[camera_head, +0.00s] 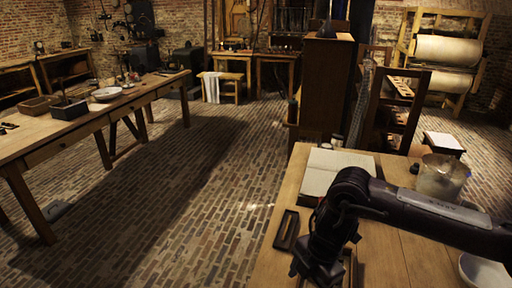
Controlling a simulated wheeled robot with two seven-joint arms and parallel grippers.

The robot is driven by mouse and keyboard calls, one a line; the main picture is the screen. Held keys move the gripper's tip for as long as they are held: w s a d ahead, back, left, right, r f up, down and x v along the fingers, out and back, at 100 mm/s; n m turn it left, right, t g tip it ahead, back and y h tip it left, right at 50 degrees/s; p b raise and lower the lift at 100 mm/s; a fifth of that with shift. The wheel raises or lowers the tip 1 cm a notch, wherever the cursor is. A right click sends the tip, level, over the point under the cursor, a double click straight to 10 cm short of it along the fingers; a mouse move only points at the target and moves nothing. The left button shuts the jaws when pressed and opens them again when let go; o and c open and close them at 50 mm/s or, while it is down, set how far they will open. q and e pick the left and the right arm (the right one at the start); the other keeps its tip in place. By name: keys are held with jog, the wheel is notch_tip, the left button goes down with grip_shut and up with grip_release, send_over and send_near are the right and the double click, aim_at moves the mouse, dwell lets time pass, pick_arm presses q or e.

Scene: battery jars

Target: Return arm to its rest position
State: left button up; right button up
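My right arm reaches in from the right edge over the near wooden table (395,250). Its black gripper (318,274) points down at the table's left part, close to the bottom edge of the picture. Its fingers are dark and partly hidden, so I cannot tell whether they are open or shut, or whether they hold anything. My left arm and gripper are not in view. A glass jar (440,180) stands on the table behind my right forearm. A small dark tray (286,230) lies left of the gripper.
A pale open book (337,170) lies at the table's back left, behind my arm. A white bowl (484,271) sits at the lower right. A long workbench (95,118) stands on the left, with open brick floor (190,205) between. A wooden cabinet (326,85) stands behind.

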jog(key=s+a+f+n+t+y, duration=0.1)
jog(key=s+a+y, duration=0.1)
jog(key=a, duration=0.6)
jog(key=s+a+f+t+y, duration=0.1)
jog(key=s+a+y, duration=0.1)
jog(key=a, duration=0.5)
jog(key=a+r+m+t+y, duration=0.4)
jog(key=a+r+m, duration=0.1)
jog(key=a+r, duration=0.25)
jog(key=w+d+m+t+h, duration=0.25)
jog(key=d+m+h, duration=0.25)
jog(key=d+m, duration=0.6)
jog(key=s+d+f+m+g+h, duration=0.2)
jog(key=s+d+f+m+h, duration=0.25)
jog(key=d, duration=0.55)
jog(key=s+d+f+m+g+h, duration=0.1)
jog(key=s+d+f+m+g, duration=0.15)
jog(key=s+d+f, duration=0.5)
notch_tip(320, 180, down, 27)
jog(key=s+d+g, duration=0.1)
jog(key=s+d, duration=0.1)
jog(key=s+d+f, duration=0.2)
jog(key=s+f, duration=0.8)
jog(key=s+d+f+g, duration=0.1)
jog(key=s+f, duration=0.8)
jog(key=s, duration=0.1)
jog(key=shift+s+d+f+g, duration=0.25)
jog(key=shift+d+f+g, duration=0.05)
jog(key=shift+d+f, duration=0.05)
